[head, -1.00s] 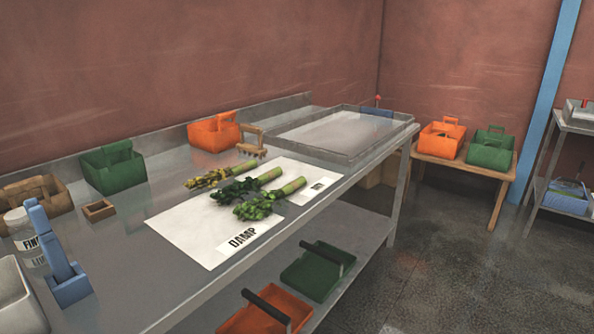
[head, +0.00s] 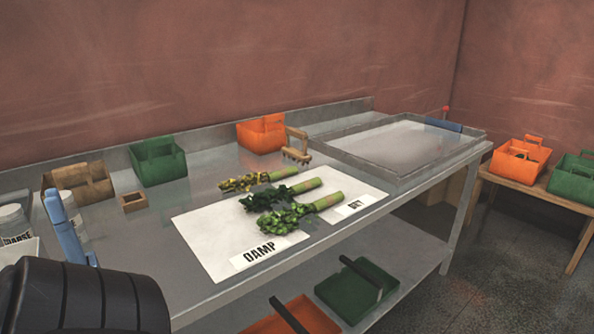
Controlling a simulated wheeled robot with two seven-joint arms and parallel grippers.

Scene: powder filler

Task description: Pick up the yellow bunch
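Three bunches with pale green wrapped stems lie side by side on a white sheet on the metal bench. The yellow bunch (head: 246,182) is the farthest back, with yellowish heads to the left and its stem to the right. A dark green bunch (head: 270,198) lies in the middle, and a lighter green bunch (head: 285,220) is nearest the front. A dark, ribbed part of my own body shows at the bottom left.
The white sheet (head: 205,240) carries a DAMP label. Behind it stand an orange caddy (head: 262,134), a green caddy (head: 158,162) and a brown caddy (head: 80,184). A wooden comb-like tool (head: 296,147) is beside the orange caddy. A shallow metal tray (head: 345,163) lies at right.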

